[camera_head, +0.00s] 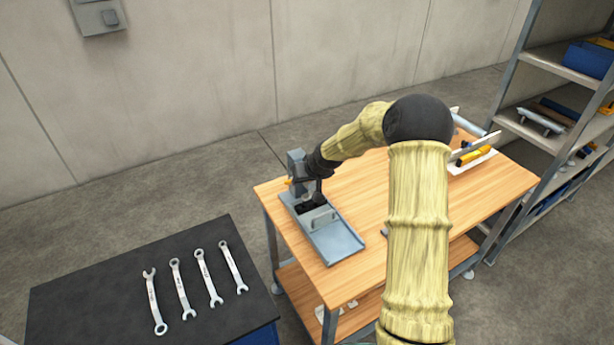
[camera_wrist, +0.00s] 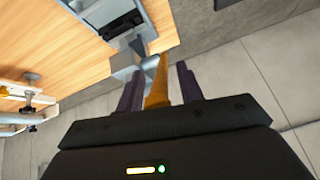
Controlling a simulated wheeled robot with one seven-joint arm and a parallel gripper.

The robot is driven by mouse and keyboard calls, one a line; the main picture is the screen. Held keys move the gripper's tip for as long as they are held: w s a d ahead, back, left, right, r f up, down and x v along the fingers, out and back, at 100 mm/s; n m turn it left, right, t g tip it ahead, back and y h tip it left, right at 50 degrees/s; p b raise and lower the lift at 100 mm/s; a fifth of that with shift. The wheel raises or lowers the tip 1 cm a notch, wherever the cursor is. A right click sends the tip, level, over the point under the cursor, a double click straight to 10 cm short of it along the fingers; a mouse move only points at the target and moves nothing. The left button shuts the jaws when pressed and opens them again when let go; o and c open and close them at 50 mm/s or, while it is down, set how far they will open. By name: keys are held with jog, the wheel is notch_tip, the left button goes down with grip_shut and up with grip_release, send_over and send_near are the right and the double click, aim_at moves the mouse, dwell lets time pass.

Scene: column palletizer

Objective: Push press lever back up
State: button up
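The grey press (camera_head: 294,165) stands on the wooden workbench (camera_head: 375,212), with its long grey base plate (camera_head: 336,241) toward the front. In the head view only a small orange bit of its lever (camera_head: 288,182) shows beside the press column. My gripper (camera_head: 309,187) is at the press, partly hidden there by my own wrist. In the wrist view the orange lever (camera_wrist: 157,85) lies between the two dark fingers of my gripper (camera_wrist: 160,82). The fingers stand apart, with a gap on the right of the lever. Whether the left finger touches it is unclear.
A black-topped table (camera_head: 90,285) with several wrenches (camera_head: 180,289) stands at the front left. A white holder with a yellow tool (camera_head: 473,156) sits at the bench's far right. A shelf rack (camera_head: 545,130) stands beyond. The bench middle is clear.

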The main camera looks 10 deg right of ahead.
jog(key=b+v, duration=0.4)
jog(key=v, duration=1.3)
jog(key=shift+r, duration=0.2)
jog(key=s+a+f+g+h, duration=0.1)
jog(key=s+f, duration=0.2)
jog(key=s, duration=0.5)
jog(key=s+a+f+m+g, duration=0.1)
jog(key=s+f, duration=0.3)
jog(key=s, duration=0.4)
jog(key=s+a+f+g+h+b, duration=0.1)
jog(key=s+f, duration=0.3)
jog(key=s, duration=0.4)
jog(key=shift+s+f+g+h, duration=0.2)
jog(key=shift+s+g+h, duration=0.1)
jog(key=shift+g, duration=0.1)
jog(key=shift+w, duration=0.15)
jog(key=shift+c, duration=0.4)
